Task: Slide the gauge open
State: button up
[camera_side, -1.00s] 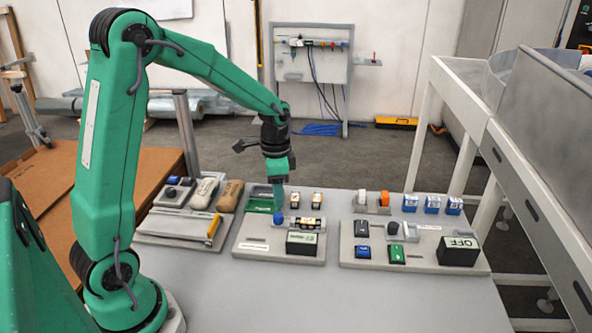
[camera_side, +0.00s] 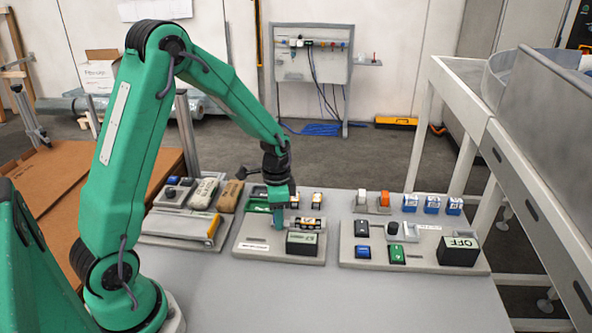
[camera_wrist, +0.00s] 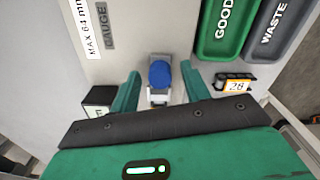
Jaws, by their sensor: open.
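The gauge is on the middle grey panel (camera_side: 245,242). Its blue round knob (camera_wrist: 160,75) sits on a grey metal slider (camera_wrist: 158,97) in the wrist view. In the side view my gripper hides the knob. My gripper (camera_side: 279,222) is low over the panel with its fingers pointing down. In the wrist view the open green fingers stand on either side of the knob, with a gap on both sides. A grey "GAUGE" label (camera_wrist: 107,27) and a white "MAX 64 mm" label (camera_wrist: 83,27) lie on the panel.
A dark display box (camera_side: 302,243) stands close to the right of my gripper. A green "GOOD" tray (camera_wrist: 222,28), a grey "WASTE" tray (camera_wrist: 268,32) and a black block marked 28 (camera_wrist: 236,85) are near. The table front (camera_side: 330,300) is clear.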

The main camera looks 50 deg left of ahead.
jog(key=shift+c, duration=0.5)
grip_shut()
jog(key=shift+s+a, duration=0.95)
jog(key=shift+a, duration=0.05)
jog(key=shift+o, duration=0.5)
grip_release()
jog(key=shift+r, duration=0.2)
notch_tip(320, 180, up, 8)
jog(key=shift+f, duration=0.2)
